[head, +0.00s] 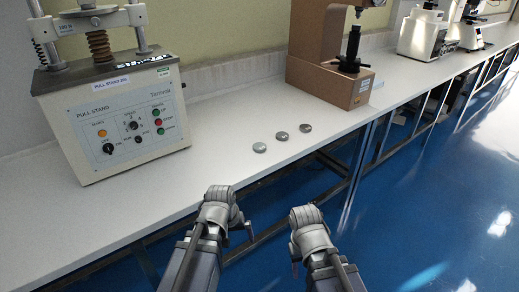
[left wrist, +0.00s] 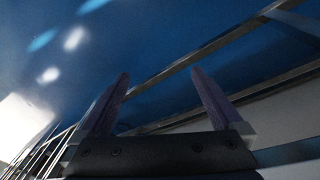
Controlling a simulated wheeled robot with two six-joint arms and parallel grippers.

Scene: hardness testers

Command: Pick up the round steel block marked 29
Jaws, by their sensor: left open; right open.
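Three round steel blocks lie in a slanting row on the white bench: a near left block (head: 259,147), a middle block (head: 282,136) and a far right block (head: 305,128). Their markings are too small to read, so I cannot tell which is 29. My left gripper (head: 248,230) is in front of the bench edge, short of the blocks and empty. In the left wrist view its two fingers (left wrist: 160,95) stand apart with nothing between them. My right gripper (head: 296,268) is further right, over the blue floor, away from the blocks; its fingers are mostly hidden.
The white bench (head: 225,125) is clear around the blocks. A pull stand (head: 120,115) stands at left and a brown tester (head: 325,75) behind the blocks. More instruments (head: 422,35) stand further right. The bench's metal frame (head: 360,160) runs below its front edge.

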